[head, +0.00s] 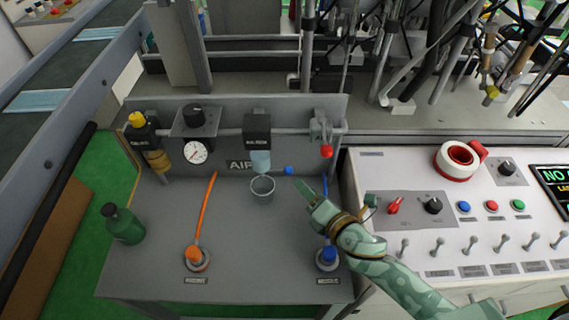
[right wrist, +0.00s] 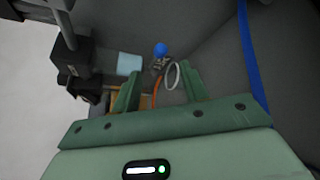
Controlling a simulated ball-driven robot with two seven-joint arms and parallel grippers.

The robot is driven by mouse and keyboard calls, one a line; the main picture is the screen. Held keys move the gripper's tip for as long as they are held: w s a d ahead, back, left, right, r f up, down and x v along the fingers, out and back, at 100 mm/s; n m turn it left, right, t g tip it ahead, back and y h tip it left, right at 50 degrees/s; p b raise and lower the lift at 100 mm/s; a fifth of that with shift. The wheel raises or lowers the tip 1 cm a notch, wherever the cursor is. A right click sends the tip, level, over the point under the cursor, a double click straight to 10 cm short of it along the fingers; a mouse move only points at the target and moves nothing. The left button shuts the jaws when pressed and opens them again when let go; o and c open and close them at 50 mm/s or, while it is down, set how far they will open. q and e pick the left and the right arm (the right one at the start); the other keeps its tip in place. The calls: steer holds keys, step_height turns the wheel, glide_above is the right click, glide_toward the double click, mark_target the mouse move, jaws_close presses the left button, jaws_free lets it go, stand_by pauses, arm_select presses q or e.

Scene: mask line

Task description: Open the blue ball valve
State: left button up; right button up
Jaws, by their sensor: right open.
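A small blue ball (head: 288,171) shows near the AIR panel, just right of the clear filter bowl (head: 261,161). It looks like the knob of a valve handle; the valve body is hard to make out. In the right wrist view the blue ball (right wrist: 160,50) lies beyond the fingertips, roughly between their lines. My right gripper (head: 304,189) is just below and right of the ball, apart from it. Its two green fingers (right wrist: 160,88) are open and nothing is seen held between them. My left gripper is not in view.
A clear cup (head: 262,190) stands below the filter. A red ball handle (head: 326,151) hangs to the right. A blue fitting (head: 328,255) and an orange fitting (head: 194,253) with hoses sit in front. A green bottle (head: 123,224) stands left. The white control panel (head: 400,170) is right.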

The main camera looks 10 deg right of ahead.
mark_target(287, 169)
steer(key=b+x, duration=0.1)
steer(key=x, duration=0.6)
steer(key=b+x, duration=0.1)
steer(key=x, duration=0.3)
steer(key=shift+f+b, duration=0.25)
steer(key=shift+b, duration=0.05)
steer(key=shift+w+a, duration=0.2)
steer(key=shift+w, duration=0.2)
steer(key=shift+c, duration=0.3)
jaws_close()
